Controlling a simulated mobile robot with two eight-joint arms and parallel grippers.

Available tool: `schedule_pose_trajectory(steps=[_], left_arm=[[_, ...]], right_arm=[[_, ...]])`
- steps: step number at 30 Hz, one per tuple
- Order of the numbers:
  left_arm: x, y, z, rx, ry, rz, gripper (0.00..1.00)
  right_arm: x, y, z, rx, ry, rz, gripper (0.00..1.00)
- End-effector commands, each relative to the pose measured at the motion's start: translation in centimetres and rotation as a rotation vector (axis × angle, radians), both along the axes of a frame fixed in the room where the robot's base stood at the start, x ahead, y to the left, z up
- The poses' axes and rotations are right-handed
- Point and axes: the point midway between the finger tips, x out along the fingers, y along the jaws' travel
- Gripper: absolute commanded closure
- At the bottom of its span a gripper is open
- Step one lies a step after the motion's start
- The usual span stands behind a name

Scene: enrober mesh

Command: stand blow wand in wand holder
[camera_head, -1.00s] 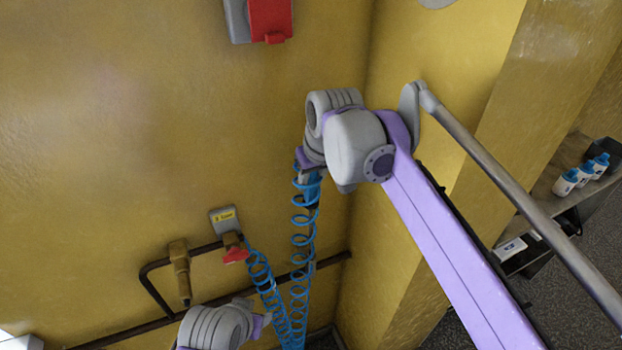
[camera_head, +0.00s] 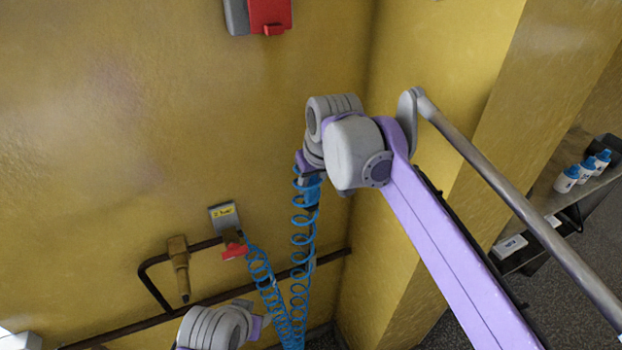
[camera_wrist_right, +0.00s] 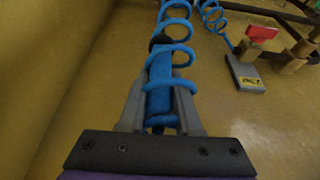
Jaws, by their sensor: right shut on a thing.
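The blow wand (camera_head: 312,194) has a blue body on a blue coiled hose, and hangs near the wall corner. My right gripper (camera_head: 307,181) is shut on it, mostly hidden behind its own wrist in the head view. In the right wrist view, the two grey fingers of the right gripper (camera_wrist_right: 161,98) clasp the blue wand body (camera_wrist_right: 160,78) from both sides. Coils of the hose pass in front of it. My left wrist shows at the bottom edge of the head view; its fingers cannot be made out. I cannot pick out the wand holder for certain.
A grey plate with a yellow label (camera_head: 223,216) and a red-handled valve (camera_head: 235,251) are on the yellow wall. A dark pipe (camera_head: 150,275) and brass fitting (camera_head: 178,268) are beside them. A red box (camera_head: 268,14) is higher up. Bottles (camera_head: 567,179) stand on a shelf at right.

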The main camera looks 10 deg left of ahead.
Motion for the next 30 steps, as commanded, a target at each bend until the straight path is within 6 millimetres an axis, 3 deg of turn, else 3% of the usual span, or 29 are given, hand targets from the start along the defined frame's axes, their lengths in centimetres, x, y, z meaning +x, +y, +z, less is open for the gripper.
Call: schedule_pose_trajectory(steps=[30], left_arm=[[-1.3,0.0,-3.1,0.0,0.024,0.0,0.5]], right_arm=[[0.0,0.0,-5.3,0.0,0.0,0.0,1.0]])
